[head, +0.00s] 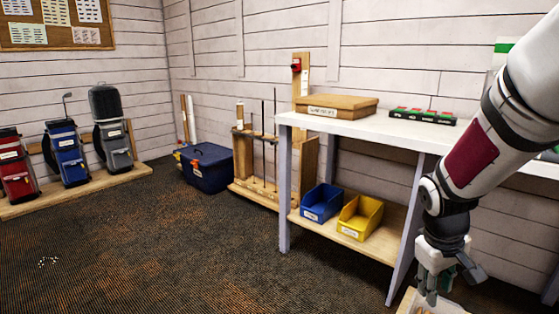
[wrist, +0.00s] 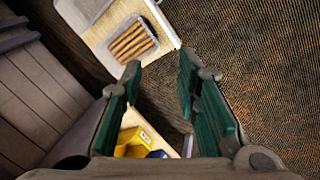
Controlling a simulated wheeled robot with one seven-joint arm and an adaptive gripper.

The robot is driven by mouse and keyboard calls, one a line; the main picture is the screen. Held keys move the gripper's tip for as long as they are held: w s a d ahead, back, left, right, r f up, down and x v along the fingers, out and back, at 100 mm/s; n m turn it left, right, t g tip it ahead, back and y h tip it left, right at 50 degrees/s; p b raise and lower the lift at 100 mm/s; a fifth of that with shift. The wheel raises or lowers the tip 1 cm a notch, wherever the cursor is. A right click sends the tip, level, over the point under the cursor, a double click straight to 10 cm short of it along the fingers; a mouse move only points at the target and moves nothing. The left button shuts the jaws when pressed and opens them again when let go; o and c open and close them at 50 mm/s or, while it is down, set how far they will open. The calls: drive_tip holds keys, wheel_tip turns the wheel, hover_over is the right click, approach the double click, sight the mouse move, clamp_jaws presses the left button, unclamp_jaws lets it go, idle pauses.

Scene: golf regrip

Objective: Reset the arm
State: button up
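My arm (head: 500,120) reaches down from the upper right in the head view. My gripper (head: 440,285) hangs at its end, low at the right, beside the workbench. In the wrist view my gripper (wrist: 158,85) shows two green-padded fingers spread apart with nothing between them. Beyond the fingertips lie carpet and a light wooden board (wrist: 165,30). The board carries a grey tray (wrist: 150,28) with several brown, stick-like items.
The white-topped workbench (head: 350,126) stands beside my arm, with a cardboard box (head: 337,106) on top. Blue (head: 321,202) and yellow (head: 360,217) bins sit on its lower shelf. Golf bags (head: 67,152) and a blue cooler (head: 206,168) stand farther left.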

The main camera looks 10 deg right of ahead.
drive_tip(key=s+a+r+m+y, duration=0.1)
drive_tip(key=s+a+r, duration=0.85)
drive_tip(key=a, duration=0.25)
drive_tip(key=s+a+r+y, duration=0.1)
drive_tip(key=s+a, duration=0.3)
drive_tip(key=s, duration=0.3)
drive_tip(key=s+a+r+y, duration=0.1)
drive_tip(key=s+a, duration=0.3)
drive_tip(key=s, duration=0.3)
wheel_tip(320, 180, up, 34)
drive_tip(key=t+p, duration=0.3)
drive_tip(key=p, duration=2.9)
drive_tip(key=shift+w+d+r+p, duration=0.15)
drive_tip(key=shift+w+d+p, duration=0.1)
drive_tip(key=shift+p, duration=0.1)
